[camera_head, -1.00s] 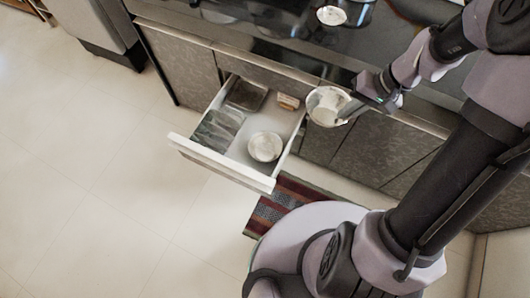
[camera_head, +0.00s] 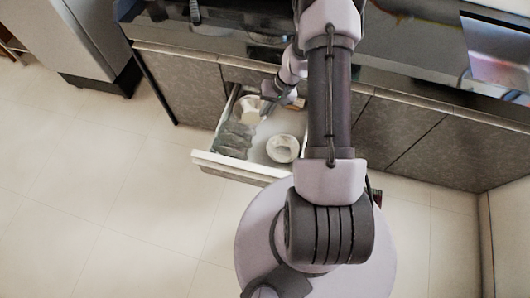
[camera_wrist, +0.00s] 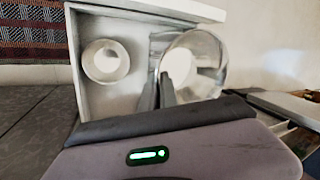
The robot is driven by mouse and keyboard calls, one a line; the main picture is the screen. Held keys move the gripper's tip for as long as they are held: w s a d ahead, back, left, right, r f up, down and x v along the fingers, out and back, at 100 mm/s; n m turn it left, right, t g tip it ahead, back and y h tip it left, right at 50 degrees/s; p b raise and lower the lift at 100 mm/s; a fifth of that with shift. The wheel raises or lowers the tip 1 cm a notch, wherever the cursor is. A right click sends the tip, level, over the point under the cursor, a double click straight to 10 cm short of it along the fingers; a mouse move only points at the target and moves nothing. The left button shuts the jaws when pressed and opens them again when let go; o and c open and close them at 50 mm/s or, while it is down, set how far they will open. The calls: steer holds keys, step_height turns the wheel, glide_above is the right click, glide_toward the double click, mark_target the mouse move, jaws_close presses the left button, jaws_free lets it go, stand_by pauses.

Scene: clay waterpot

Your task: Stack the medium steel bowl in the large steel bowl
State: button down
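A shiny steel bowl (camera_head: 250,108), which I take to be the medium one, is held by its rim in my gripper (camera_head: 267,103) over the back left part of the open drawer. It also shows in the wrist view (camera_wrist: 207,50), tilted, with the dark fingers (camera_wrist: 160,80) shut at its left rim. The other steel bowl (camera_head: 283,149), which I take to be the large one, rests on the drawer floor at the front right. It shows at the left in the wrist view (camera_wrist: 106,60). The two bowls are apart.
The open white drawer (camera_head: 237,165) has grey see-through items (camera_head: 233,141) along its left side. A small brown box (camera_head: 297,103) is at its back right. The counter (camera_head: 225,48) runs above and behind the drawer. A striped rug (camera_wrist: 35,30) lies on the floor beside it.

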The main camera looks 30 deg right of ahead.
steer(key=s+d+f+m+t+h, duration=0.1)
steer(key=s+d+f+m, duration=0.1)
steer(key=s+d+f, duration=0.45)
steer(key=s+d+f+m, duration=0.2)
steer(key=d+f, duration=0.1)
steer(key=f, duration=0.6)
step_height(320, 180, down, 11)
steer(key=b, duration=0.5)
steer(key=shift+s+a+r, duration=0.1)
steer(key=shift+s+a, duration=0.05)
steer(key=shift+r, duration=0.2)
steer(key=shift+f, duration=0.55)
steer(key=c, duration=1.9)
jaws_free()
steer(key=shift+r, duration=0.1)
